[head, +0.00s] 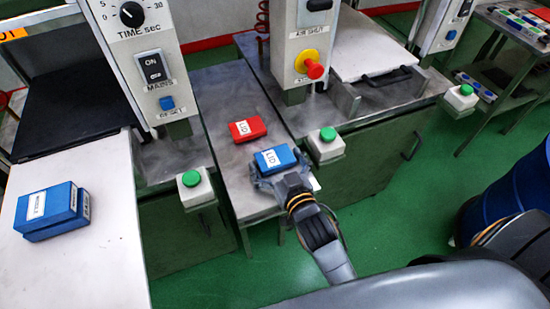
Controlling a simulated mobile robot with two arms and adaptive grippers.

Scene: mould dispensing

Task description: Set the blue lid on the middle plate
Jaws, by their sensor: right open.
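The blue lid (274,159), a small block with a white LID label, is on or just above the front part of the bare metal table (225,95) between the two machines. My right gripper (279,174) is at the lid's near side, its open fingers spread to the lid's left and right. I cannot tell whether the fingers touch it. The gripper hides the lid's near edge. A red lid (247,129) lies just behind and left of it, apart from it. I cannot tell which surface is the middle plate. My left gripper is not in view.
A blue mould box (50,212) sits on the white table at left. Green buttons (192,179) and (327,135) on white boxes flank the metal table. The right machine has a red knob (313,69) and a white plate (371,46). A blue drum (515,190) stands at right.

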